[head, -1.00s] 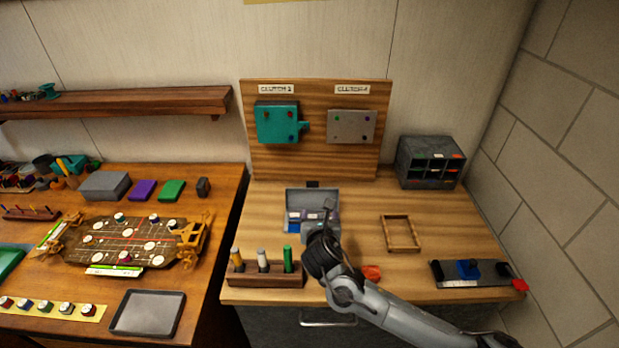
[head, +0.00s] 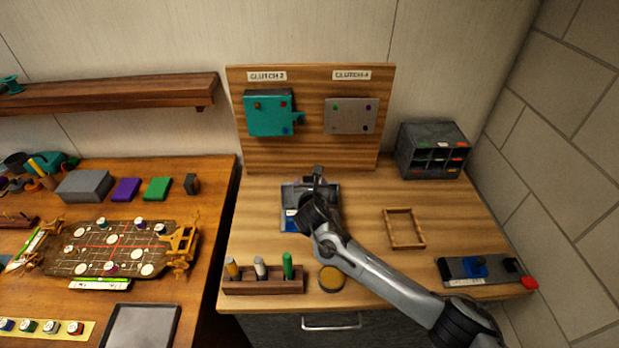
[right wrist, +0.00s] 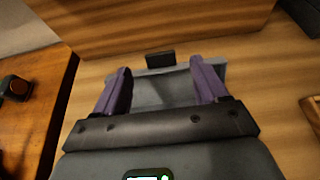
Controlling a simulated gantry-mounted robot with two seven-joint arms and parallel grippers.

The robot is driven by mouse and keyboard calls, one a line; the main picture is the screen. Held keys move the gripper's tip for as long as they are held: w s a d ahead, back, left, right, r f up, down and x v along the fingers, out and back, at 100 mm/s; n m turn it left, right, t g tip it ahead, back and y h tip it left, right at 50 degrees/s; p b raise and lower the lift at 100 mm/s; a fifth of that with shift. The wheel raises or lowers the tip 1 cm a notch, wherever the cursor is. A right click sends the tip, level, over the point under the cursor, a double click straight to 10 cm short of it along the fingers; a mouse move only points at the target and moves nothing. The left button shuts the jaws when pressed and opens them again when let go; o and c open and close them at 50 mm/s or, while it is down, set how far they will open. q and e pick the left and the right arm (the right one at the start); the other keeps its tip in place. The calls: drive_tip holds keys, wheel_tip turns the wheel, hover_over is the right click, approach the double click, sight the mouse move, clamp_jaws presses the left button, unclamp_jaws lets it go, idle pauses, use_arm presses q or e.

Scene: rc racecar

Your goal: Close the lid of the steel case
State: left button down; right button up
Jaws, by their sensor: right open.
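The steel case (head: 290,221) stands on the right-hand wooden bench, with blue showing inside its front left part. Its grey lid (head: 292,192) is at the back and looks raised; my arm hides much of both, so the exact angle is unclear. My right gripper (head: 318,178) is over the back of the case at the lid. In the right wrist view its two purple fingers (right wrist: 160,78) are apart, with the grey lid (right wrist: 165,92) showing between and below them. I cannot tell whether they touch it. My left gripper is not in view.
A wooden holder with several markers (head: 263,283) and a tan round dish (head: 331,279) stand in front. A wooden frame (head: 404,228) lies to the right. A panel with clutch boxes (head: 310,145) rises behind the case. Bench around the frame is clear.

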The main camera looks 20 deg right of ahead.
sight(310, 177)
drive_tip(key=x, duration=0.4)
drive_tip(key=shift+r, duration=0.1)
drive_tip(key=shift+w+d+f, duration=0.1)
drive_tip(key=shift+w+f, duration=0.15)
drive_tip(key=shift+w, duration=0.3)
clamp_jaws()
